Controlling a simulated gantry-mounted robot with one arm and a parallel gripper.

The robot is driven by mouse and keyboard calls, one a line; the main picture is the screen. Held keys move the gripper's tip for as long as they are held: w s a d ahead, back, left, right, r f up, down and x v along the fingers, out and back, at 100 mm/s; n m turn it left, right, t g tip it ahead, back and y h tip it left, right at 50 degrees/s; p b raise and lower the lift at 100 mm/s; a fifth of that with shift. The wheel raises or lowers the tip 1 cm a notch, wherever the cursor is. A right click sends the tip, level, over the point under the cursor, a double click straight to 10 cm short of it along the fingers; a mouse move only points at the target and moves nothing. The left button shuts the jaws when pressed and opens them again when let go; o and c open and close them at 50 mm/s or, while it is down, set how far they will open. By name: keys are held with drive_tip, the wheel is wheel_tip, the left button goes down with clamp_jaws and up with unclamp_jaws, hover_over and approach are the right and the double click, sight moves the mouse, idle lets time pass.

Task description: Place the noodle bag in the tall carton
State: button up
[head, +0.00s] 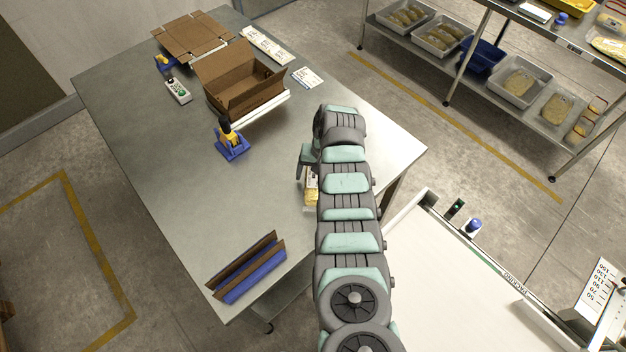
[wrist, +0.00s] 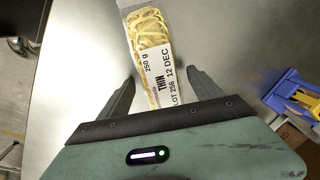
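The noodle bag (wrist: 150,62) is a clear pack of yellow noodles with a white label reading THIN, 250 g. In the wrist view it lies over the grey table, with its lower part between my fingers. My gripper (wrist: 160,78) is open, one finger on each side of the bag, with a gap visible at the right finger. In the head view my arm hides most of the gripper (head: 308,160), and only part of the bag (head: 311,188) shows beside the arm. The tall carton (head: 240,82) is brown, open-topped with raised flaps, standing farther back on the table.
A flatter brown carton (head: 190,36) with spread flaps lies at the back. A blue and yellow tool (head: 231,140) stands before the tall carton. A blue holder with brown boards (head: 246,268) is at the front. The table's left-middle is clear.

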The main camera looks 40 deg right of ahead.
clamp_jaws()
idle(0.6)
